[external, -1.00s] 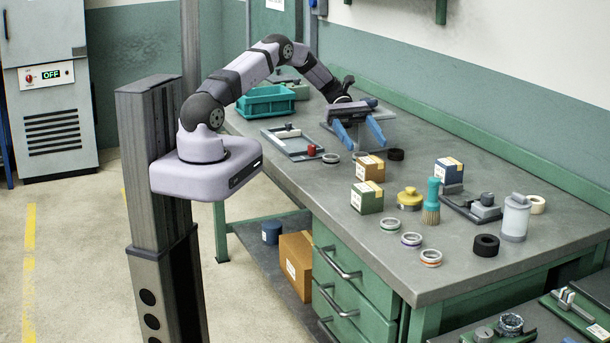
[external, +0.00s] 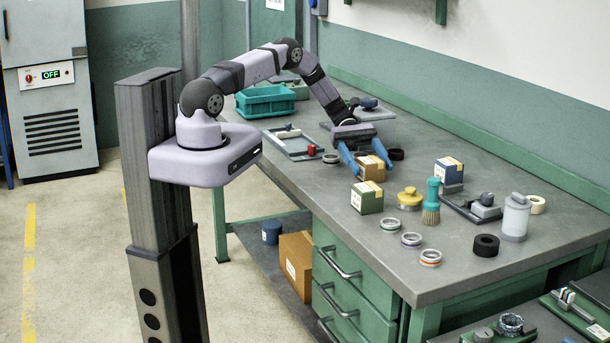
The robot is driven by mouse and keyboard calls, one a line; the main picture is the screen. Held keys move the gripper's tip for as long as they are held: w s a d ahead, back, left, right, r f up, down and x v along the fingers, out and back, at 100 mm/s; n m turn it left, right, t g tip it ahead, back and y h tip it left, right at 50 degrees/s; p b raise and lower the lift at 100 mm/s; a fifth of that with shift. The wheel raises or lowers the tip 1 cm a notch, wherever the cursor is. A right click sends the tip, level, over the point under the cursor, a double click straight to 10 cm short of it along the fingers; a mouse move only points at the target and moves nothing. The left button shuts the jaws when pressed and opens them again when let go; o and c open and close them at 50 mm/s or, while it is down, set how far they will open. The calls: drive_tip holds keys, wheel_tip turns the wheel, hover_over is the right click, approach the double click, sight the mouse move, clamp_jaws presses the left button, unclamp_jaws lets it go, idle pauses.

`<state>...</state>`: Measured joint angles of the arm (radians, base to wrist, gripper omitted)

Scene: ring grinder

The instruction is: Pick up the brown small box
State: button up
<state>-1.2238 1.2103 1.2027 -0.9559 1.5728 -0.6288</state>
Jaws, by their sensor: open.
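The brown small box (external: 371,172) stands on the grey workbench (external: 300,185), left of the middle of the group of objects. The fingers partly overlap the box's top in the picture. I cannot tell whether either finger touches it.
A green-and-tan box (external: 367,198) stands close in front. A blue-and-yellow box (external: 449,171), a yellow container (external: 410,198) and a teal brush (external: 432,200) stand to the right. A black tape roll (external: 396,154) lies behind. A tray (external: 292,146) and teal crate (external: 265,102) are at left.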

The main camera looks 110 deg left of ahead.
sight(371, 160)
drive_tip(key=shift+w+d+f, duration=0.15)
drive_tip(key=shift+w+d, duration=0.05)
drive_tip(key=c, duration=1.4)
drive_tip(key=shift+o, duration=0.2)
drive_tip(key=shift+r+b, duration=1.55)
drive_tip(key=shift+r, duration=3.5)
